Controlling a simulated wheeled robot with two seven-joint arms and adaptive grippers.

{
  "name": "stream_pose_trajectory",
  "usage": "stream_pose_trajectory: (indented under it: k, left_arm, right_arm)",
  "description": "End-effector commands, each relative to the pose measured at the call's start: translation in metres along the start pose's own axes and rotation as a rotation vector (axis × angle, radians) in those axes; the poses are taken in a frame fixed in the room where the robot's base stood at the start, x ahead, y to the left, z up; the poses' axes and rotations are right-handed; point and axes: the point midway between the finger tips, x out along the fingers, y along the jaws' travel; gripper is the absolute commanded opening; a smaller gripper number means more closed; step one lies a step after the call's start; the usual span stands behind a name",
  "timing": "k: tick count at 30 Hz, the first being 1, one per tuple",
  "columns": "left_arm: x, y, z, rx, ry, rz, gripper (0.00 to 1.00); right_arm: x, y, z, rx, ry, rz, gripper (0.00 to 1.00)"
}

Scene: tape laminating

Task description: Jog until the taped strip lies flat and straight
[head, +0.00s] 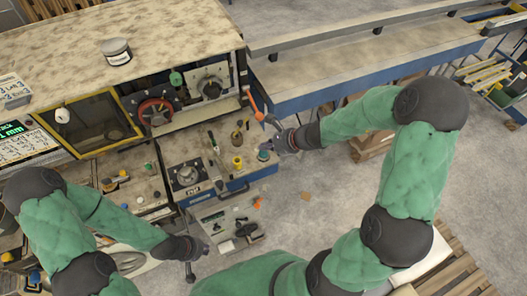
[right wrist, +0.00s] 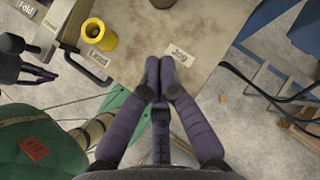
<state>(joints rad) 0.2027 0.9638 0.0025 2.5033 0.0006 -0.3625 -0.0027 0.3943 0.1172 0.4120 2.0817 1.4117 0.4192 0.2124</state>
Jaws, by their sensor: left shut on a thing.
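My right gripper (head: 280,142) is at the right front of the blue control box's panel (head: 205,160), beside a teal button (head: 263,155). In the right wrist view its purple fingers (right wrist: 160,65) are together, with their tips just below the "Jog" label (right wrist: 180,54). The fingers hide what lies under them, so contact is unclear. My left gripper (head: 205,246) is low at the front, beside the open lower drawer (head: 222,216). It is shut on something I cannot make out. I cannot pick out the taped strip in either view.
A yellow button (head: 237,162) stands left of the teal one; the right wrist view shows a yellow button (right wrist: 98,34) too. An orange-handled tool (head: 256,106) stands behind my right gripper. A yellow-framed window (head: 90,118) and red handwheel (head: 155,112) are behind.

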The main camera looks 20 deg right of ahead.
Motion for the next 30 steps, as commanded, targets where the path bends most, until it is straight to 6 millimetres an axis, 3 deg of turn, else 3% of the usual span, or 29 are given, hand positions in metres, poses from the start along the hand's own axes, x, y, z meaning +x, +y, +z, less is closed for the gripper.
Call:
stream_pose_trajectory:
  k: [16, 30]
  left_arm:
    - [-0.038, 0.013, 0.001, 0.000, 0.000, 0.000, 0.00]
    - [-0.038, 0.013, 0.001, 0.000, 0.000, 0.000, 0.00]
  right_arm:
    - [-0.033, -0.013, 0.031, 0.000, 0.000, -0.001, 0.00]
    - [-0.033, -0.013, 0.032, 0.000, 0.000, 0.000, 0.00]
